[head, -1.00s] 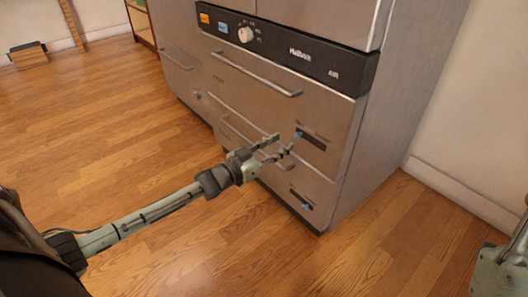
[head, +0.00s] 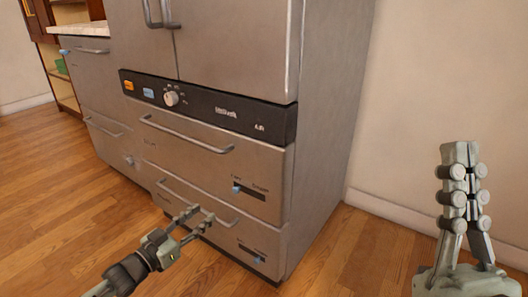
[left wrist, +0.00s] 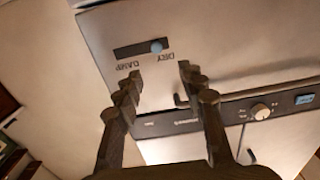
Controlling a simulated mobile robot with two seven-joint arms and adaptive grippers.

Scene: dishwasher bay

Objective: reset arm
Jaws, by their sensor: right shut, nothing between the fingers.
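My left gripper (head: 198,216) is open, with its fingers apart. In the head view it is in front of the lower drawer (head: 205,225), overlapping the bar handle (head: 228,221); I cannot tell if it touches. In the left wrist view the open fingers (left wrist: 160,70) have nothing visible held between them, and a drawer front with a slider (left wrist: 142,48) lies beyond. My right gripper (head: 460,148) points upward at the right of the head view, shut and empty, apart from the appliance.
The steel appliance has an upper drawer (head: 205,165) and a black control panel (head: 210,110) with a knob (head: 171,98); both drawers look closed. A cabinet (head: 85,90) stands at left. Wooden floor (head: 40,225) is clear in front. A pale wall (head: 430,80) is behind my right gripper.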

